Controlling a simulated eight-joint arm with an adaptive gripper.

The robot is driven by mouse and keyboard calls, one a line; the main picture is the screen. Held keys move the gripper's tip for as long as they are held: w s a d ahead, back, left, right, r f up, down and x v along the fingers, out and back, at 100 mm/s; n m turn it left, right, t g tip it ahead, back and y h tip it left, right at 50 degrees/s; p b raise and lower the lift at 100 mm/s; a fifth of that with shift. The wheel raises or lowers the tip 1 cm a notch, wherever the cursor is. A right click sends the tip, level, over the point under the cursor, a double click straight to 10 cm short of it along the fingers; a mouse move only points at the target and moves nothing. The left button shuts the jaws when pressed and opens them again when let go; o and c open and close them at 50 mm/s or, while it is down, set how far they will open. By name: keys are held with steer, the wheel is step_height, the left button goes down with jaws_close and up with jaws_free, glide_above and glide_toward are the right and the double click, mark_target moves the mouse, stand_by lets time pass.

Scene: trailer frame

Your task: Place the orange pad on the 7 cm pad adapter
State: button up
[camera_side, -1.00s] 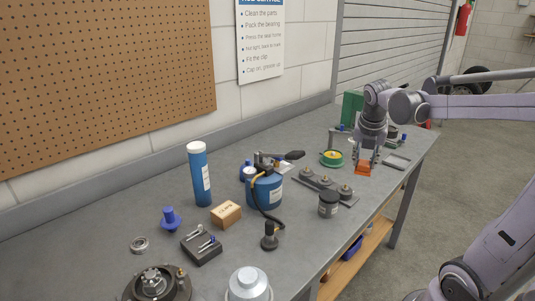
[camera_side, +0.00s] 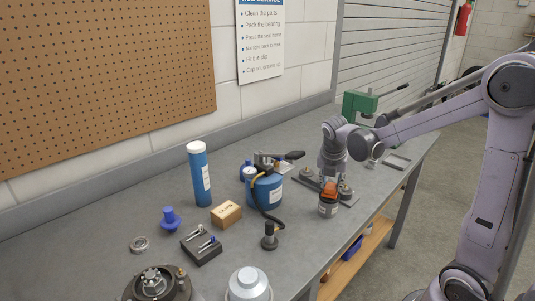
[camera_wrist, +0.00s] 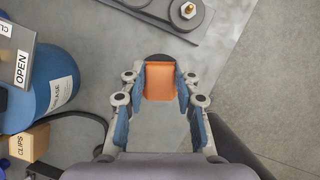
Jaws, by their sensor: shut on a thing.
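The orange pad (camera_side: 329,190) is held between the fingertips of my gripper (camera_side: 331,183), which is shut on it. In the wrist view the pad (camera_wrist: 160,82) shows between the blue fingers of my gripper (camera_wrist: 161,86). A dark plate (camera_side: 300,181) with round studs lies just behind my gripper, which hides part of it. In the wrist view the plate (camera_wrist: 157,12) crosses the top edge with one brass-topped stud (camera_wrist: 187,10). I cannot tell which part is the 7 cm pad adapter.
A green press (camera_side: 357,104) stands at the back.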

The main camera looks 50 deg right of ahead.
steer(key=shift+f, duration=0.1)
steer(key=o, duration=1)
steer(key=shift+f, duration=0.1)
steer(key=shift+o, duration=0.2)
steer(key=v, duration=1.2)
steer(key=s+a+f+m+t+y, duration=0.2)
steer(key=a+m, duration=0.5)
steer(key=m, duration=0.4)
steer(key=s+a+f+m+t+y, duration=0.2)
steer(key=s+a+m, duration=0.3)
steer(key=a+m, duration=0.3)
steer(key=shift+f+m+t, duration=0.6)
steer(key=shift+m+t, duration=0.1)
steer(key=shift+m, duration=1.1)
steer(key=shift+w, duration=0.1)
